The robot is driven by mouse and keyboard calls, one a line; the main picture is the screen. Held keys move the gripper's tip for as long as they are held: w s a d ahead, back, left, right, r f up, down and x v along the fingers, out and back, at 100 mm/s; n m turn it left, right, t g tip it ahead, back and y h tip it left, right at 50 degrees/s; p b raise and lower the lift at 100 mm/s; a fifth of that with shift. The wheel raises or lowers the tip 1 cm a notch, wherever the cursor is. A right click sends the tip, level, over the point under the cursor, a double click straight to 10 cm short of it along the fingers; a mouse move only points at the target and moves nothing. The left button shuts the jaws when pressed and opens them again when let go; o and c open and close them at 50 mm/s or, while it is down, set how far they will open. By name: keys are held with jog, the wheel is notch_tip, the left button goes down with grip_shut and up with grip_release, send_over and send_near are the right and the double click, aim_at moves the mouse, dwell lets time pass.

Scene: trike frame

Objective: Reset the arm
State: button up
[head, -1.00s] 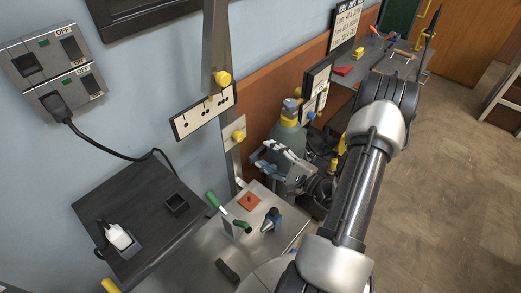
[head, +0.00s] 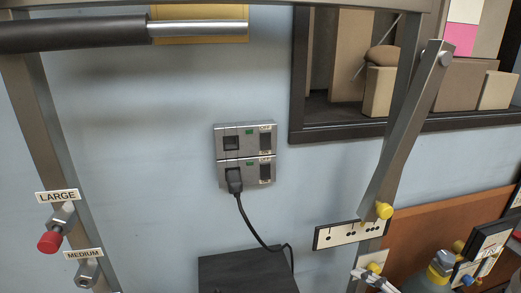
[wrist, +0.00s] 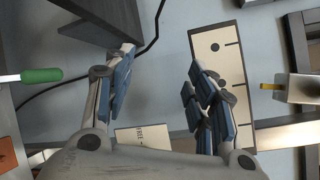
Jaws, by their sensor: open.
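My gripper (wrist: 162,68) is open and empty in the wrist view, its two blue-padded fingers spread apart. A pale panel with black dots (wrist: 207,48) lies behind the right finger, and the blue wall shows between the fingers. Most of my arm is out of that view.
A wall switch box (head: 246,155) has a plugged black cable (head: 255,232) hanging towards a dark box (head: 245,275). A metal post with a slanted bar (head: 408,130) stands at right. In the wrist view a green handle (wrist: 41,75) is at left, beside a dark box (wrist: 108,18).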

jog(key=s+a+r+n+g, duration=0.3)
jog(key=s+a+n+g, duration=0.25)
jog(key=a, duration=0.35)
jog(key=s+a+r+n+g, duration=0.3)
jog(key=s+a+n+g, duration=0.25)
jog(key=a, duration=0.25)
jog(key=s+d+r+n+t+h, duration=0.2)
jog(key=s+r+n+h, duration=0.3)
jog(key=h, duration=0.5)
jog(key=shift+s+d+r+t, duration=0.3)
jog(key=shift+s+d+r, duration=0.4)
jog(key=shift+s+d, duration=0.3)
